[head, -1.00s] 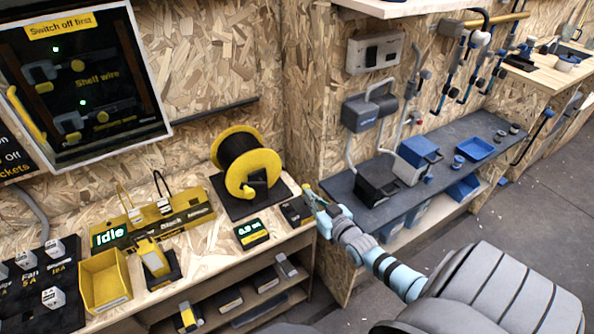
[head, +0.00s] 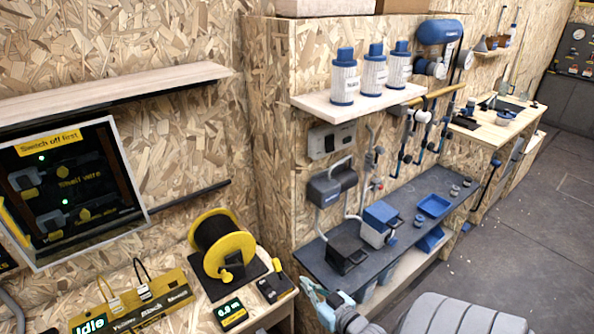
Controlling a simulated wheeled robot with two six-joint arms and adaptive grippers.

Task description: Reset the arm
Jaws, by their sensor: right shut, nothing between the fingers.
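My right gripper (head: 309,288) shows at the bottom of the head view, with its light blue arm reaching in from the lower right. It is shut and empty. It is just right of the small black and yellow device (head: 275,287) at the bench's right end and in front of the dark shelf. I cannot tell how far apart they are. The lower part of this arm is cut off by the picture's edge. My left gripper is not in view.
A yellow cable reel (head: 222,252) and a small meter (head: 230,312) stand on the wooden bench. The dark shelf (head: 395,215) holds a blue tray (head: 434,205) and boxes. White canisters (head: 373,78) stand above it. Grey floor (head: 510,240) at the right is clear.

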